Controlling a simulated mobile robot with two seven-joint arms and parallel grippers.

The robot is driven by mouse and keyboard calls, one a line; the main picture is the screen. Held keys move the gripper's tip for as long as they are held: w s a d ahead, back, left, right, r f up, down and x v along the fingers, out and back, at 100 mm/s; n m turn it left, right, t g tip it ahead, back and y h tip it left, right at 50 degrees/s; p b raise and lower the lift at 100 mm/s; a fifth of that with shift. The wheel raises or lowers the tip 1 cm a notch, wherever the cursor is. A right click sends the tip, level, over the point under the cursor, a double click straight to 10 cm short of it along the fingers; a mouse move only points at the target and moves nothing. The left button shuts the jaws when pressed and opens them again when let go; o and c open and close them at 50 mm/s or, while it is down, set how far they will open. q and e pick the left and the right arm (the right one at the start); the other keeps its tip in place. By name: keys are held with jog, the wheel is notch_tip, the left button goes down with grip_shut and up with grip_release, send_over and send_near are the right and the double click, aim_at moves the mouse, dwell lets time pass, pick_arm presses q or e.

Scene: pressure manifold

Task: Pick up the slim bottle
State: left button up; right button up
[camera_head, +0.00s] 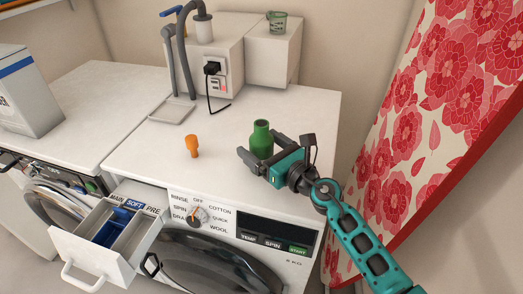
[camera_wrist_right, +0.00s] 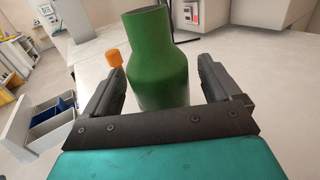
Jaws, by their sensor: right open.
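A green bottle (camera_head: 261,137) with a narrower neck stands upright on the white washer top. My right gripper (camera_head: 260,146) reaches in from the right with its jaws open, one finger on each side of the bottle's body. In the right wrist view the same green bottle (camera_wrist_right: 158,65) rises between the two dark fingers (camera_wrist_right: 162,80), with its lower end hidden behind the gripper's crossbar. A small orange bottle-like object (camera_head: 192,146) stands to the left, apart from the gripper; it also shows in the wrist view (camera_wrist_right: 115,58). My left gripper is not in view.
A power outlet with black plug (camera_head: 212,69), grey pipes (camera_head: 185,60) and a green-marked beaker (camera_head: 277,22) are at the back. An open detergent drawer (camera_head: 105,235) juts from the front. A red floral board (camera_head: 440,110) stands at the right. The washer top (camera_head: 150,175) left of the orange object is clear.

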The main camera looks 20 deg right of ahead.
jog(key=shift+x, duration=1.1)
jog(key=c, duration=1)
jog(key=shift+c, duration=0.7)
jog(key=shift+r, duration=0.1)
